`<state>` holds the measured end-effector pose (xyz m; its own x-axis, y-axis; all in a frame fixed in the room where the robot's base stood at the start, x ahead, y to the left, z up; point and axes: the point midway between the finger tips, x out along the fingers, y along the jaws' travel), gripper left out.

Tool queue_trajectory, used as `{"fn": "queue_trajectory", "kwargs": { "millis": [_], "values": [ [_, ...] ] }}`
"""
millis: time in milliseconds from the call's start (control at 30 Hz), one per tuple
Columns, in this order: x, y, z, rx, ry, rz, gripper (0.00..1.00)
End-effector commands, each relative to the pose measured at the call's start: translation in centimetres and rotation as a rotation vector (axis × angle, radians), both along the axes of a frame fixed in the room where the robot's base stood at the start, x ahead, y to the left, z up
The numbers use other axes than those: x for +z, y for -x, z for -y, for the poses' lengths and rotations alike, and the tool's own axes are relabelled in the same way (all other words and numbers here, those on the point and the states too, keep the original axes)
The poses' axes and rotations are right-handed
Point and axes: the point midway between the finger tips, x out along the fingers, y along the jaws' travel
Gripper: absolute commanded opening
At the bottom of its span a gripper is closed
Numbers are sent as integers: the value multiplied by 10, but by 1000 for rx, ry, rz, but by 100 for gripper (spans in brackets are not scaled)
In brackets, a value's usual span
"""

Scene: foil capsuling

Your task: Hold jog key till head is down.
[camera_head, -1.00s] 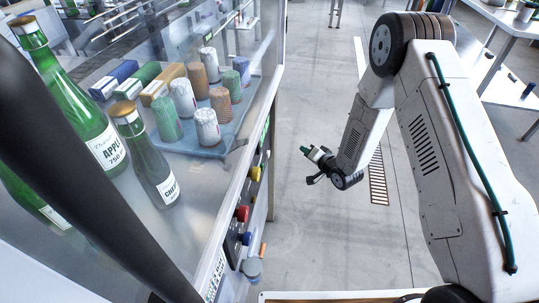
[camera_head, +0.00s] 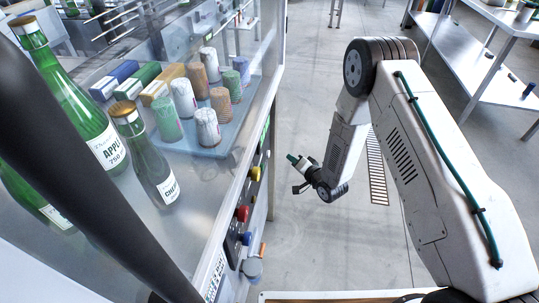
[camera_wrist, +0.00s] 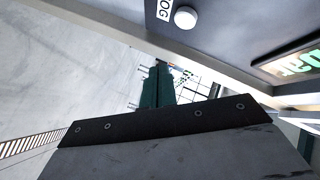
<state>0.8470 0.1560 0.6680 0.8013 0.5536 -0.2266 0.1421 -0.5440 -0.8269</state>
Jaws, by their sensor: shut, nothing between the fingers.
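In the wrist view a pale round key (camera_wrist: 185,17) sits on a grey panel face, beside a white label reading "OG", its first letter cut off or hidden. My gripper shows there as dark green fingers (camera_wrist: 157,84), together and empty, pointing toward the panel but below the key and apart from it. In the head view my gripper (camera_head: 291,158) hangs over the floor, right of the machine's control edge, with a clear gap to it. I cannot make out the pale key in the head view. The machine's head is not clearly visible.
The control edge carries a yellow button (camera_head: 255,173), a red button (camera_head: 242,213) and a blue button (camera_head: 246,238). A lit green display (camera_wrist: 300,62) shows in the wrist view. Bottles and foil stacks stand behind the clear guard. Open floor lies right of the machine.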

Motion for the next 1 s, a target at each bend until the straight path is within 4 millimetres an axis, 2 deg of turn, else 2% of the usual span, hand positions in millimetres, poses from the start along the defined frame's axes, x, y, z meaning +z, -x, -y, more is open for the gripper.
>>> {"fn": "queue_trajectory", "kwargs": {
  "millis": [133, 400, 1000],
  "values": [
    [0, -4, -23, 4, 0, 1, 0],
    [0, -9, -46, 0, 1, 1, 0],
    [0, -10, -50, 0, 1, 1, 0]
  ]
}}
